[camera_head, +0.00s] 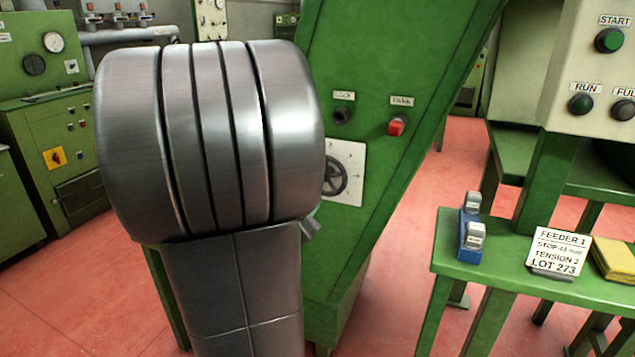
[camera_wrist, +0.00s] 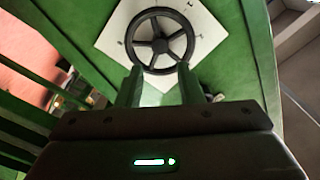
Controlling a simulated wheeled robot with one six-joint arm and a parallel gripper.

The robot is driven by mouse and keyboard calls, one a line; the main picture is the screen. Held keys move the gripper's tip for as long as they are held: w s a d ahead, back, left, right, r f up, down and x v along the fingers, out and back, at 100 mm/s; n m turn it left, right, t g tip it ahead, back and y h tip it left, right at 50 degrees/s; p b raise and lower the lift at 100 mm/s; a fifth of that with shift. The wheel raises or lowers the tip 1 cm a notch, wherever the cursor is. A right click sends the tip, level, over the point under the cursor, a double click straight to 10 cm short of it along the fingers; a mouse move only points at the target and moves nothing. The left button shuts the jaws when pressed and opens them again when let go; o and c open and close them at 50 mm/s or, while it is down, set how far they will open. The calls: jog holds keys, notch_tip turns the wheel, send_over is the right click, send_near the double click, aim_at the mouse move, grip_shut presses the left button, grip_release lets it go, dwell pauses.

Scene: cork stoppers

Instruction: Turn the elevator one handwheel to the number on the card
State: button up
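The black handwheel (camera_head: 335,174) sits on a white dial plate (camera_head: 351,188) on the green slanted machine, partly hidden by my arm in the head view. In the wrist view the whole wheel (camera_wrist: 160,40) shows, with spokes and a hub, on its tilted plate (camera_wrist: 113,38). My gripper (camera_wrist: 160,72) is open, its two fingers apart at the wheel's lower rim; I cannot tell whether they touch it. The card (camera_head: 557,252) stands on the green bench and reads FEEDER 1, STOP 44 mm (small, not certain), TENSION 2, LOT 273. The dial marks are too small to read.
Above the wheel are a dark knob (camera_head: 343,115) labelled LOCK and a red switch (camera_head: 397,127) labelled PARK. The green bench (camera_head: 510,283) at right holds a blue block (camera_head: 470,238) with grey parts and a yellow pad (camera_head: 615,259). Red floor lies between machine and bench.

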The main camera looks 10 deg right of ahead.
jog(key=v, duration=0.3)
jog(key=shift+s, duration=0.15)
jog(key=b+x, duration=0.2)
jog(key=x, duration=1.1)
jog(key=shift+w+d, duration=0.25)
jog(key=shift+w, duration=0.1)
